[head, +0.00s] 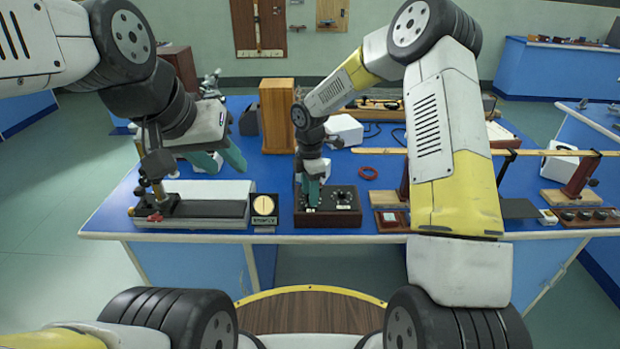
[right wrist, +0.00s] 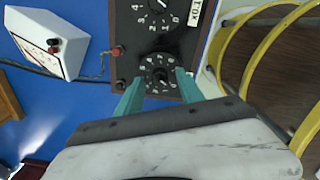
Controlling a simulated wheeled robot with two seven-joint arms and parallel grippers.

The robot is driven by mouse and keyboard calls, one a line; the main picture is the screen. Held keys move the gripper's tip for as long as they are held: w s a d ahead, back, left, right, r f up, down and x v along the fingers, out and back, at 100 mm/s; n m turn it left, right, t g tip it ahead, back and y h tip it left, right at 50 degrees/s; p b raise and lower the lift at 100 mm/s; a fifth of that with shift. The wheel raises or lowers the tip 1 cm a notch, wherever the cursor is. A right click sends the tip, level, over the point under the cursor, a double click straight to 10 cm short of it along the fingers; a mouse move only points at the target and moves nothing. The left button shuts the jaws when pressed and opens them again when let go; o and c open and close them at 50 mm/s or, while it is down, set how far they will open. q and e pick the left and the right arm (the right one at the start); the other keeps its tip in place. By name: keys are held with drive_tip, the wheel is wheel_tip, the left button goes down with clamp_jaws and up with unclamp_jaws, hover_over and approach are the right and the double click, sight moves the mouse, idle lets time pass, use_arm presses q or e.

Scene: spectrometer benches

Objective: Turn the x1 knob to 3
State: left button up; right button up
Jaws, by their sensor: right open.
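A dark box (head: 345,217) with dial knobs stands near the front edge of the blue bench. In the right wrist view the box (right wrist: 128,50) shows two black knobs with white numerals, an upper knob (right wrist: 160,6) and a lower knob (right wrist: 160,76). My right gripper (head: 313,196) points down over the box's left part. In the right wrist view its teal fingers (right wrist: 158,88) are apart, one on each side of the lower knob; contact cannot be told. The x1 marking and the setting are too small to read. My left gripper (head: 224,161) is open and empty, left of the box.
A round yellow-faced meter (head: 264,206) stands just left of the box. A black-and-white apparatus (head: 210,208) lies further left. A tall wooden box (head: 277,115) and a white instrument (head: 344,130) stand behind.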

drive_tip(key=shift+c, duration=0.5)
clamp_jaws()
drive_tip(key=m, duration=0.9)
drive_tip(key=shift+w+m, duration=0.1)
drive_tip(key=shift+m, duration=0.3)
drive_tip(key=m, duration=0.9)
drive_tip(key=shift+m, duration=0.6)
